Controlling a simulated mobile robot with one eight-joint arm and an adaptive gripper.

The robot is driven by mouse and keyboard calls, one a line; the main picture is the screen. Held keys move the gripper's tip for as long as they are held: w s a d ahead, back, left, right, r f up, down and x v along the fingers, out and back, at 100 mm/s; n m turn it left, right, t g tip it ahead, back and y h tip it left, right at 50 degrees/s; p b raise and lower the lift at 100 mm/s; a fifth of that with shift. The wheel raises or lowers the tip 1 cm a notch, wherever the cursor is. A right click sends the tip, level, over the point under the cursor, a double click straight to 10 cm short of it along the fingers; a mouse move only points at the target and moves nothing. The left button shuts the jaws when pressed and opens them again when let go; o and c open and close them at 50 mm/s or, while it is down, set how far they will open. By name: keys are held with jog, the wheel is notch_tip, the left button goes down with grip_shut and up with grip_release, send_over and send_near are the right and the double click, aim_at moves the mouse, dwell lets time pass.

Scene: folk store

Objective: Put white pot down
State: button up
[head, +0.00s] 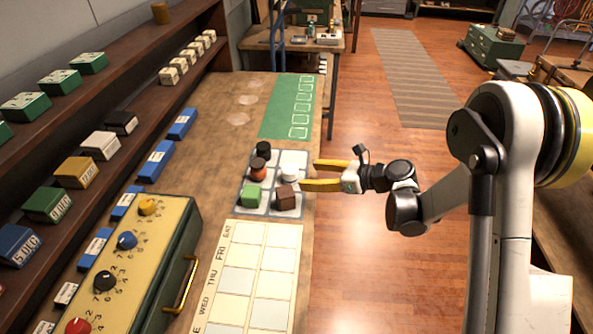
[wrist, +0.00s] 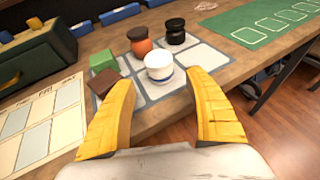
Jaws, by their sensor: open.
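The white pot (head: 291,171) stands upright on the grey gridded mat (head: 240,208) on the wooden counter. In the wrist view the white pot (wrist: 159,67), with a blue band, sits just ahead of the space between the yellow fingers. My gripper (head: 317,174) reaches in from the counter's right edge. Its fingers are spread apart with nothing between them. It also shows in the wrist view (wrist: 160,82). No contact between fingers and pot is visible.
Near the pot are an orange-brown pot (head: 258,169), a black pot (head: 263,150), a green cube (head: 252,196) and a brown cube (head: 287,197). A green card (head: 290,105) and a calendar sheet (head: 255,275) flank the mat. A dial box (head: 140,260) stands front left.

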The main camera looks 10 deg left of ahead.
jog(key=w+d+r+m+t, duration=0.2)
jog(key=d+r+m+t, duration=0.15)
jog(key=r, duration=0.45)
jog(key=w+d+r+m+t, duration=0.1)
jog(key=d+r+m+t, duration=0.15)
jog(key=r+m, duration=0.4)
jog(key=w+d+r+m+t, duration=0.2)
jog(key=d+r+t, duration=0.15)
jog(key=r, duration=0.65)
jog(key=s+d+r+m+t+h, duration=0.1)
jog(key=d+r+m+t+h, duration=0.4)
jog(key=d+r+m+h, duration=0.5)
jog(key=s+d+f+m+g+h, duration=0.45)
jog(key=s+d+m, duration=0.5)
jog(key=m, duration=0.85)
jog(key=s+a+f+m+g+y, duration=0.1)
jog(key=s+f+m, duration=0.4)
jog(key=s, duration=0.6)
jog(key=s+a+f+m+g, duration=0.3)
jog(key=s+f+m+g, duration=0.2)
jog(key=s+f, duration=0.5)
jog(key=shift+s+g+y+p, duration=0.35)
jog(key=shift+g, duration=0.35)
